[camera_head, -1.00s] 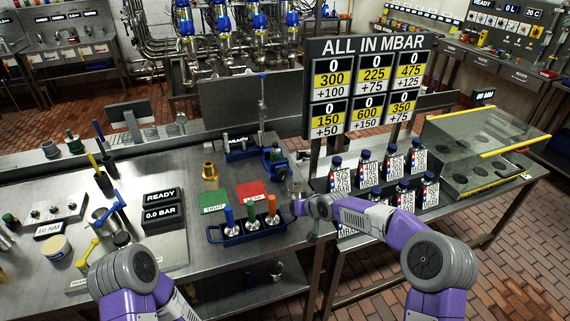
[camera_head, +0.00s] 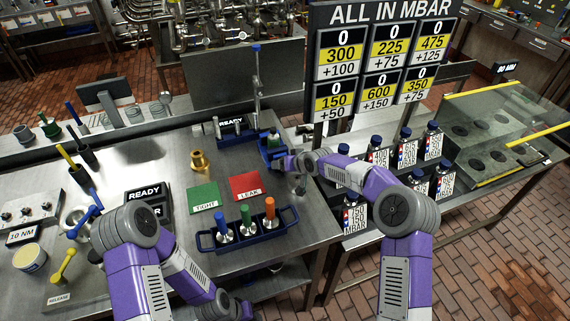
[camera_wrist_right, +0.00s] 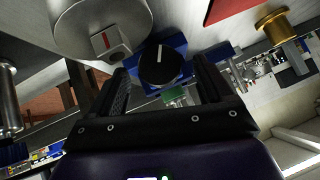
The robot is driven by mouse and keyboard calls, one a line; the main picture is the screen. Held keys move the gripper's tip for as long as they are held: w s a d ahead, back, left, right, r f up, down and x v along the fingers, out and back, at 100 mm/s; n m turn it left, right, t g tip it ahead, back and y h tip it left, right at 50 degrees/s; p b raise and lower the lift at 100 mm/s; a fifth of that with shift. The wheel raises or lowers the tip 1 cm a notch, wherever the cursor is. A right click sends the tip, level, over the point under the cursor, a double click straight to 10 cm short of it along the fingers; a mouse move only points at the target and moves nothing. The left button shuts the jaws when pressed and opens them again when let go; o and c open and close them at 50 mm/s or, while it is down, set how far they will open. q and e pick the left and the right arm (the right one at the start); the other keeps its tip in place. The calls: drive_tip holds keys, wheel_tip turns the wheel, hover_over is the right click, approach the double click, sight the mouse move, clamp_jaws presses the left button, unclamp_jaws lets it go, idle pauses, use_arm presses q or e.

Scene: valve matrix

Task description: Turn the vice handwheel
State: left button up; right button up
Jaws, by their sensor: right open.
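The blue vice (camera_head: 271,148) stands on the steel bench near its right edge. It also shows in the right wrist view (camera_wrist_right: 172,50), with a green piece (camera_wrist_right: 174,94) at it. The handwheel (camera_wrist_right: 160,66), a black round knob with a white mark, faces the right wrist camera. My right gripper (camera_wrist_right: 163,72) is open, with its two dark fingers on either side of the handwheel; I cannot tell whether they touch it. In the head view the right gripper (camera_head: 287,162) is at the vice's right side and hides the handwheel. My left gripper (camera_head: 238,309) is low at the front, its fingers unclear.
A blue tray (camera_head: 248,238) with several coloured-handled tools stands in front. Green (camera_head: 203,197) and red (camera_head: 250,186) pads and a brass fitting (camera_head: 199,160) lie left of the vice. Bottles (camera_head: 405,150) stand on the right. A grey round part (camera_wrist_right: 100,22) is close to the fingers.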

drive_tip(key=shift+x, duration=0.9)
